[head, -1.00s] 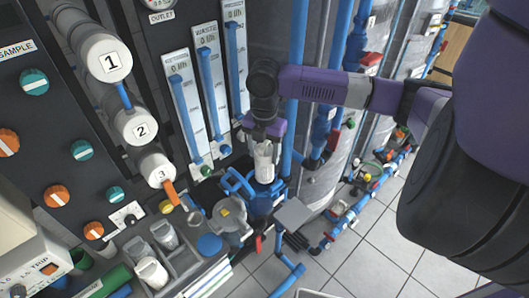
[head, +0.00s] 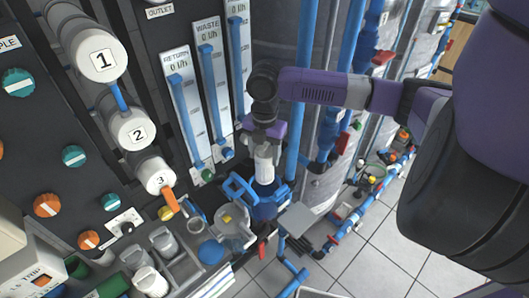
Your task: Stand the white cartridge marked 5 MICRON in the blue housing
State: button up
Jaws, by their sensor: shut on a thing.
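A white cartridge (head: 264,168) hangs upright in my gripper (head: 264,143), its top between the fingers. Its marking is too small to read. The blue housing (head: 264,211) stands directly below it, beside the panel. The cartridge's lower end meets the housing's open top in the picture. I cannot tell whether it is inside the rim or just above it.
A blue wrench-like loop (head: 239,188) is just left of the housing. A clear bowl-shaped part (head: 232,222) and a grey tray (head: 183,268) with white cartridges lie at lower left. A grey plate (head: 298,219) is close on the right. Blue pipes (head: 299,130) rise behind.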

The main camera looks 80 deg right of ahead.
notch_tip(320, 180, down, 18)
jog(key=b, duration=1.1)
jog(key=shift+f+b, duration=0.2)
jog(key=shift+b, duration=0.2)
dwell(0.4)
dwell(0.3)
jog(key=o, duration=1.4)
jog(key=shift+o, duration=0.2)
jog(key=shift+r, duration=3.9)
notch_tip(320, 180, up, 9)
jog(key=p, duration=0.8)
jog(key=shift+p, duration=0.4)
jog(key=shift+r+p, duration=0.45)
jog(key=shift+r, duration=0.05)
